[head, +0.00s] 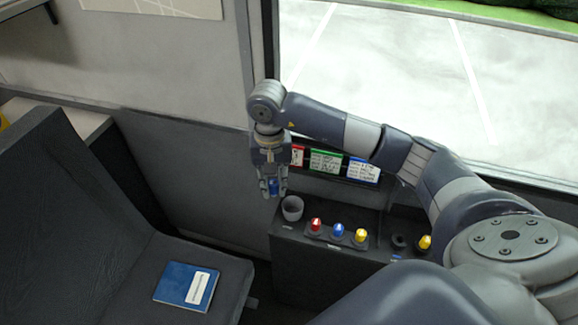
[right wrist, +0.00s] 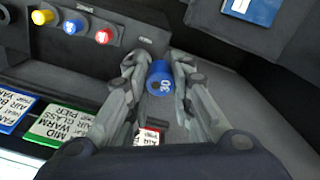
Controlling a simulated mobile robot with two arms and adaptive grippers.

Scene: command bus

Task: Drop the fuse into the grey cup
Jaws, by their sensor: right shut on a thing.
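My right gripper (head: 270,188) is shut on a blue fuse (head: 273,186), marked 30 in the right wrist view (right wrist: 160,78). The fuse sits between the two fingers (right wrist: 160,82), in the air to the left of the grey cup. The grey cup (head: 292,208) stands upright on the left end of the dark console, open side up. In the head view the gripper is close to the cup's upper left, with the fuse outside it. I cannot make out the cup in the right wrist view. My left gripper is not in view.
The console (head: 285,240) carries a red knob (head: 316,224), a blue knob (head: 338,231) and yellow knobs (head: 361,236). Red, green (head: 324,162) and blue label cards stand behind, under the window. A blue book (head: 186,286) lies on the seat (head: 130,260) to the left.

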